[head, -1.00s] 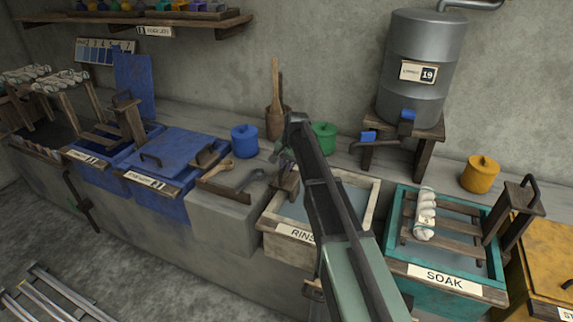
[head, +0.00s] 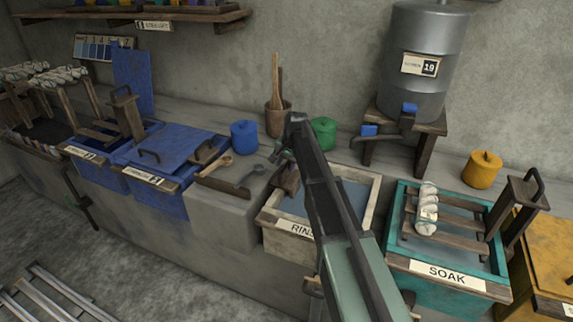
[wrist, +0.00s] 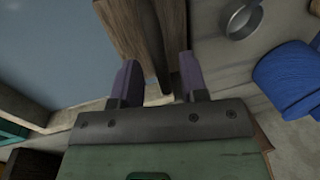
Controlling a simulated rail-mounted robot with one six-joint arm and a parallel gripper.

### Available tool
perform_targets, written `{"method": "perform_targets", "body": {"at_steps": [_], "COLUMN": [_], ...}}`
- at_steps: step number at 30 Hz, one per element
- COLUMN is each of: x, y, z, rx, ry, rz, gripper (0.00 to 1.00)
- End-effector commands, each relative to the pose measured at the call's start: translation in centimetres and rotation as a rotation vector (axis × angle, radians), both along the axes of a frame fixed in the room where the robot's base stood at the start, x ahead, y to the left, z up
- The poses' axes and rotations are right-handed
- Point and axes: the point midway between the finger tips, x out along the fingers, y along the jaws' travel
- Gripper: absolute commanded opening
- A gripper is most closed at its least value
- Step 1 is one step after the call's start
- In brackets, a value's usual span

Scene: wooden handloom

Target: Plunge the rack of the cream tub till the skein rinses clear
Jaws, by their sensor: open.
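The cream tub (head: 372,215), labelled RINSE, stands in the middle of the head view, with grey-blue water inside. Its wooden rack post (head: 288,180) rises at the left; my arm hides much of the tub, and no skein shows in its visible part. My gripper (head: 282,156) is beside the top of this post. In the wrist view, my open gripper (wrist: 158,74) has a wooden post (wrist: 138,30) showing between and beyond its fingers; contact cannot be told. A whitish skein (head: 427,208) lies on the rack of the teal SOAK tub (head: 400,262).
A blue pot (head: 244,138), a green pot (head: 323,132) and a wooden mortar (head: 278,120) stand behind. A metal drum (head: 428,60) with a tap is at back right. Blue lidded vats (head: 175,150) are at left. Tools lie on the ledge (head: 235,205).

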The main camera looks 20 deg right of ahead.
Motion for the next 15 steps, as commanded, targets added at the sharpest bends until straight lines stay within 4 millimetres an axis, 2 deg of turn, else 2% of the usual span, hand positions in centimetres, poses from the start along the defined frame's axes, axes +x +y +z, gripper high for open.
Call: {"method": "perform_targets", "body": {"at_steps": [5,15], "x": [-0.2,-1.1], "y": [-0.2,-1.4], "z": [1.9,9.9], "rx": [0.000,0.000], "ry": [0.000,0.000], "rz": [-0.001,0.000], "gripper": [0.40,0.40]}}
